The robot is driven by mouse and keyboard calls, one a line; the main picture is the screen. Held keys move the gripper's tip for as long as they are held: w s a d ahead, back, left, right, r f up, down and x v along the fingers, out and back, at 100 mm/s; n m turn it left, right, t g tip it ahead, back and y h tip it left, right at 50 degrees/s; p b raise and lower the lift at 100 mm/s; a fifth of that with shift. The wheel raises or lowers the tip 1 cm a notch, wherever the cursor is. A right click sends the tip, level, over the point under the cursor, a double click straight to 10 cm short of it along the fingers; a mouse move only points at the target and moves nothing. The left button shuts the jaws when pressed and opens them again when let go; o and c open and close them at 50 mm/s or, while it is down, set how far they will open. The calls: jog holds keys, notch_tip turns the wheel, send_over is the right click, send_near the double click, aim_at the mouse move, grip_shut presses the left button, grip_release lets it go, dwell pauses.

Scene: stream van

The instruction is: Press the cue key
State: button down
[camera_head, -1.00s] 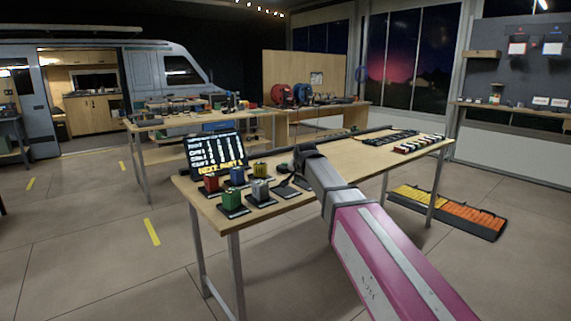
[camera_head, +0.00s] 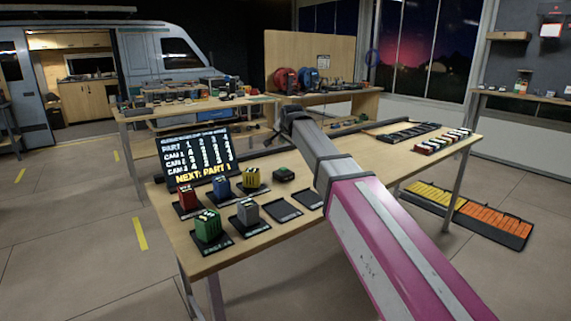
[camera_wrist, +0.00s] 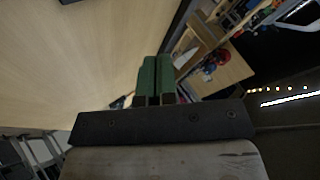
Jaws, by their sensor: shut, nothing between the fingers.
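A small dark box with a green top (camera_head: 283,173) lies on the wooden table (camera_head: 235,250), behind two empty dark pads; it looks like the cue key. My gripper (camera_head: 273,136) is at the end of my arm, above the table's far side and up-picture from the key. In the wrist view its two green fingers (camera_wrist: 155,82) are together with nothing between them. The key cannot be made out in the wrist view. A black screen (camera_head: 194,157) stands behind the blocks, with a number table and yellow text reading "NEXT: PART 1".
Red (camera_head: 186,198), blue (camera_head: 221,186), yellow (camera_head: 251,178), green (camera_head: 208,226) and grey (camera_head: 248,212) blocks stand on dark pads at the table's left. A dark tray strip (camera_head: 408,133) and red-and-white items (camera_head: 442,140) lie at the right.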

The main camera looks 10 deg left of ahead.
aim_at(285, 168)
jog(key=shift+w, duration=0.1)
dwell(0.3)
jog(key=shift+f, duration=4.4)
jog(key=shift+f, duration=0.4)
jog(key=shift+f, duration=0.5)
jog(key=shift+r, duration=0.9)
